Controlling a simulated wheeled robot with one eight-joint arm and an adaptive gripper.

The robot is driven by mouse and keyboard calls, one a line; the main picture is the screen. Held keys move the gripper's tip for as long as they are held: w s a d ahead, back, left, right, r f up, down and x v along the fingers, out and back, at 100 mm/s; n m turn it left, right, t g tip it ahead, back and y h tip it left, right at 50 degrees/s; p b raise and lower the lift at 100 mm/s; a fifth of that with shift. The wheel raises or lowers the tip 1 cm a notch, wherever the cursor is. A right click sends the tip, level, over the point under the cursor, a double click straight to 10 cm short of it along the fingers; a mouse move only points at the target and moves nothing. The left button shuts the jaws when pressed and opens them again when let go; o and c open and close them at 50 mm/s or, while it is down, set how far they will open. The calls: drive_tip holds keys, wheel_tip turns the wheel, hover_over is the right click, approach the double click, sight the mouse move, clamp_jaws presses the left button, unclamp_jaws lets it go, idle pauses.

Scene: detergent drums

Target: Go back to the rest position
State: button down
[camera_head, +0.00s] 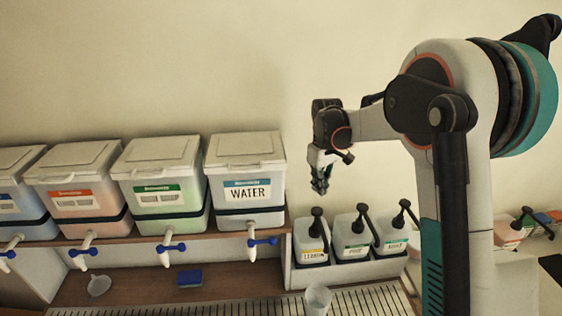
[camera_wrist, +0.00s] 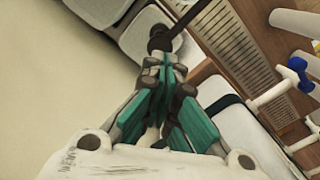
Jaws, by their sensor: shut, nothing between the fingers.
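My gripper (camera_head: 321,186) hangs from my arm above the pump bottles, to the right of the water drum, in the head view. Its teal fingers are together with nothing between them. The gripper (camera_wrist: 165,88) also fills the lower middle of the wrist view. The water drum (camera_head: 247,165) is a lidded white box with a blue tap. The nearest pump bottle (camera_head: 311,243) stands below the gripper, apart from it.
More lidded drums, with green (camera_head: 162,188), orange (camera_head: 78,198) and blue labels, line the shelf leftward. A clear cup (camera_head: 317,298) stands by the slatted drain grate (camera_head: 240,306). A blue sponge (camera_head: 190,278) and a small clear dish (camera_head: 99,286) lie on the wooden counter.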

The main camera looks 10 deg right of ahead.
drive_tip(key=s+r+m+t+b, duration=0.2)
drive_tip(key=s+m+t+b, duration=0.15)
drive_tip(key=s+b, duration=1.05)
drive_tip(key=s+f+m+t+b, duration=0.1)
drive_tip(key=s+f+t+b, duration=0.1)
drive_tip(key=s+f, duration=0.4)
drive_tip(key=s+f+m+t+b, duration=0.1)
drive_tip(key=s+f+b, duration=0.3)
drive_tip(key=s, duration=0.9)
wheel_tip(320, 180, down, 2)
drive_tip(key=shift+s+f+t+b, duration=0.1)
drive_tip(key=shift+s+t+b, duration=0.1)
drive_tip(key=shift+t+b, duration=0.15)
